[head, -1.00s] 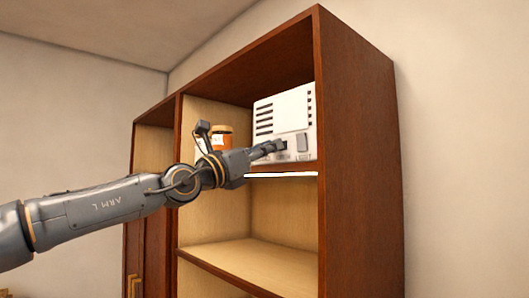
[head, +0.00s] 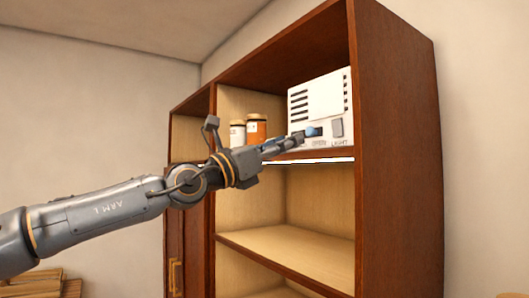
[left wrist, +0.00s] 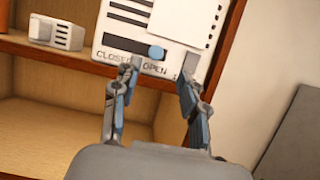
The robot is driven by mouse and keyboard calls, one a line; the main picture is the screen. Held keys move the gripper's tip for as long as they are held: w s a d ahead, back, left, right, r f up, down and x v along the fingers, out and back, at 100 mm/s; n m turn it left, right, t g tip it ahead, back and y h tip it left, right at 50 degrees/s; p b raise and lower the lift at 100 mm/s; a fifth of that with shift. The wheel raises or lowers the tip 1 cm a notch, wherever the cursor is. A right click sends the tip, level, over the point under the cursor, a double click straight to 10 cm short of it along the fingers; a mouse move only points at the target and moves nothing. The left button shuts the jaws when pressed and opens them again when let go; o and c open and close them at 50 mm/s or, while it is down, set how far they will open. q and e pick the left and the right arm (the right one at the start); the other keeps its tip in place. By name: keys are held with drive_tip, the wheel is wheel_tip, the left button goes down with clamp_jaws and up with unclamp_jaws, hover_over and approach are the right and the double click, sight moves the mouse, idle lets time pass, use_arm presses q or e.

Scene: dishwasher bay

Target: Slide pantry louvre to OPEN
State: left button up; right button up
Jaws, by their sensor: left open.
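The pantry louvre unit (head: 318,100) is a white box with dark slits on the upper shelf. In the left wrist view its slider is a dark slot with a blue knob (left wrist: 156,53). The knob sits at the slot's right end, above the word OPEN; CLOSED is printed at the left. My left gripper (head: 298,140) is at the unit's lower front, beside the slot. In the left wrist view its two fingers are apart, with nothing between them, below the knob; contact is not visible. My right gripper is not in view.
A light switch (head: 337,128) is right of the slot. Orange jars (head: 256,128) stand left of the unit. A small white vented block (left wrist: 56,32) is on the shelf. The cabinet's right side panel (head: 395,150) stands close by. The lower shelf (head: 285,247) is bare where visible.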

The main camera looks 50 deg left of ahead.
use_arm(q)
drive_tip(key=shift+v, duration=2.8)
drive_tip(key=shift+w+d, duration=0.1)
